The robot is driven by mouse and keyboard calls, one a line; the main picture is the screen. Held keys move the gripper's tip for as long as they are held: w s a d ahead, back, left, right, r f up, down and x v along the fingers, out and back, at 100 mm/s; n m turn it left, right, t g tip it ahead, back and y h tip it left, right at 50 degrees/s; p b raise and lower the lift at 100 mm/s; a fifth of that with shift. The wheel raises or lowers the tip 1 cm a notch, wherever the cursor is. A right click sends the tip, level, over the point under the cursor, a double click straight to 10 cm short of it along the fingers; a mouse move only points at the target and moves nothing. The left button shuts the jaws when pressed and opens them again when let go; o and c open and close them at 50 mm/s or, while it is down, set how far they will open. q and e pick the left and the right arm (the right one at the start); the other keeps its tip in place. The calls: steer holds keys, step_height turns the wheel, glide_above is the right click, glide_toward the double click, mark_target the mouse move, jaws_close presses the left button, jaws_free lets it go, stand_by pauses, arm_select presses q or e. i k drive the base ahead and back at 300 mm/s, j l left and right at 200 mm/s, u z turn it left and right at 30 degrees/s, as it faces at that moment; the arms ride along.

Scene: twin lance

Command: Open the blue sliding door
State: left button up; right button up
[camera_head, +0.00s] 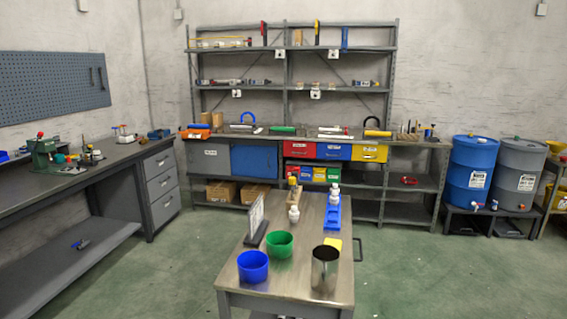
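The blue sliding door (254,161) is a flat blue panel in the lower front of the back workbench. Neither of my grippers shows in the head view.
A metal table (298,262) stands in front of the back bench, holding a blue bowl (253,266), a green bowl (279,244) and a metal cup (325,270). A dark workbench (60,190) runs along the left. Green floor (185,250) is open between them.

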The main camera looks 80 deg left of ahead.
mark_target(250, 161)
steer(key=u, duration=3)
